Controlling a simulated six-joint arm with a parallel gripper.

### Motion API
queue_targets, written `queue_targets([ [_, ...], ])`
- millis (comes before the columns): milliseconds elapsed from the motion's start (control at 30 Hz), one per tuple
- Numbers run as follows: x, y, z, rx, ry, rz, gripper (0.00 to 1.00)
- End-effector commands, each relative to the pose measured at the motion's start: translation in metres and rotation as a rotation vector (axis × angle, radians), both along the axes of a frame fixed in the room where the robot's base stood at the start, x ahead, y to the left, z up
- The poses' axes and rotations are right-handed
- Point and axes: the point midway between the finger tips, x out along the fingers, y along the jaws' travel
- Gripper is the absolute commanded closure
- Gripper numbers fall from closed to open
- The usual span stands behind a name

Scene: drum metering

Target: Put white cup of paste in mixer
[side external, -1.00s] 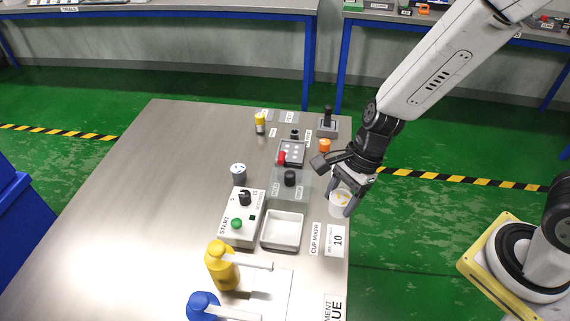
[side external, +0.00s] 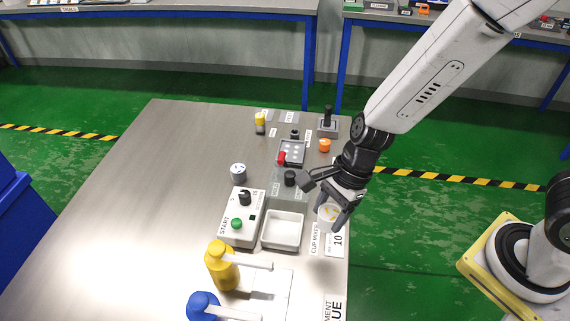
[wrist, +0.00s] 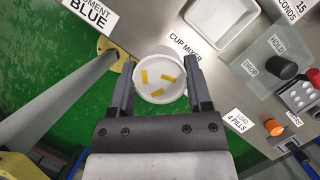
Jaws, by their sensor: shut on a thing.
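The white cup (side external: 328,215) is held between the fingers of my gripper (side external: 332,211), near the right edge of the steel table in the side view. In the wrist view the cup (wrist: 160,82) sits between the two dark fingertips (wrist: 158,85), and three yellow pieces show inside it. The mixer's white square tray (side external: 282,230) is empty, to the left of the cup; it also shows at the top of the wrist view (wrist: 222,28). The label CUP MIXER (side external: 315,239) lies beside the tray. The cup appears above the table; its exact height cannot be told.
A control box (side external: 241,217) with a black dial and green start button stands left of the tray. Yellow (side external: 221,266) and blue (side external: 203,305) pump bottles stand in front. A clear plate with black knob (side external: 290,178) and an orange cap (side external: 324,145) are behind.

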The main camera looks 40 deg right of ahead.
Motion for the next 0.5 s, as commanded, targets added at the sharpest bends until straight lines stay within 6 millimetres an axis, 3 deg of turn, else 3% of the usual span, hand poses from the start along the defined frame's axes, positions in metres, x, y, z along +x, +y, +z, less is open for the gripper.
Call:
queue_targets([
  [500, 0.059, 0.025, -0.036, -0.001, 0.003, 0.001, 1.00],
])
